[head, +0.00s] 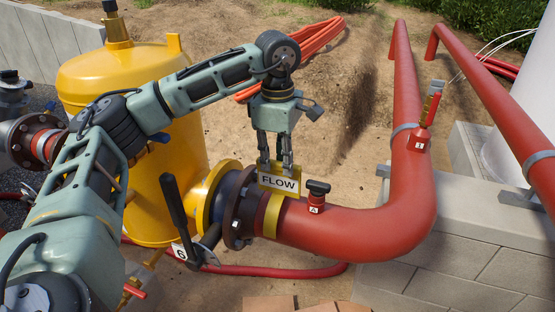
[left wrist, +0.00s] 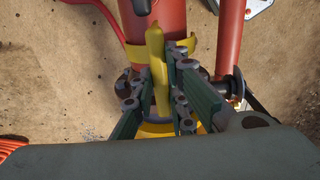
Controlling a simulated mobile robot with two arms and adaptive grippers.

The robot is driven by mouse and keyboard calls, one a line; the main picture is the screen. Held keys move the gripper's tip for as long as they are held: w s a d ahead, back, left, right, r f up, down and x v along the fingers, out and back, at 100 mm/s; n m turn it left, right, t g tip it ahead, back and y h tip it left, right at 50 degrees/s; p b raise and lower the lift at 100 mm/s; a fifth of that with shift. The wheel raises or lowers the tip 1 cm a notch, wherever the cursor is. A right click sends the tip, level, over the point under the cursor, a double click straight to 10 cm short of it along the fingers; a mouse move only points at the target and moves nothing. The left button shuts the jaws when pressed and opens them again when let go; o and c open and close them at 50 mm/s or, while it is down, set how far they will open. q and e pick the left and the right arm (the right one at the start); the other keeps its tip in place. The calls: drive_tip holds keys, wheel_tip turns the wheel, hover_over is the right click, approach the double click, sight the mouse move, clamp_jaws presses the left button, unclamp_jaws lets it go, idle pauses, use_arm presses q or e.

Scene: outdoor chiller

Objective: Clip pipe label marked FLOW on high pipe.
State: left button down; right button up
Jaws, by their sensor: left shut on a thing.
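The yellow FLOW label (head: 279,182) is upright above the large red pipe (head: 350,232), beside its dark flange. My left gripper (head: 274,165) is shut on the label from above. In the left wrist view my left gripper (left wrist: 165,100) has the label (left wrist: 157,75) edge-on between its fingers. A yellow curved band (head: 272,215) directly below the label sits on the red pipe, and its ends show at both sides of the pipe in the left wrist view. I cannot tell whether the band is fully seated. My right gripper is not in view.
A black-handled valve (head: 315,196) tagged A stands on the pipe just right of the label. A long black lever (head: 174,205) tagged 6 is left of the flange. A yellow tank (head: 150,130) stands behind my arm. A block wall (head: 450,255) is at right.

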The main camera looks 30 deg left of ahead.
use_arm(q)
drive_tip(key=shift+a+f+g+p, duration=0.4)
drive_tip(key=shift+a+f+p, duration=0.25)
drive_tip(key=shift+f+p, duration=0.3)
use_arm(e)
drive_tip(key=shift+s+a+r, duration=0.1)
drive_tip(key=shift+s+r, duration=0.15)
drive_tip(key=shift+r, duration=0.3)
use_arm(q)
drive_tip(key=shift+w, duration=0.2)
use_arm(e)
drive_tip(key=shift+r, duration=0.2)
use_arm(q)
drive_tip(key=shift+w+d+r, duration=0.1)
drive_tip(key=shift+w, duration=0.05)
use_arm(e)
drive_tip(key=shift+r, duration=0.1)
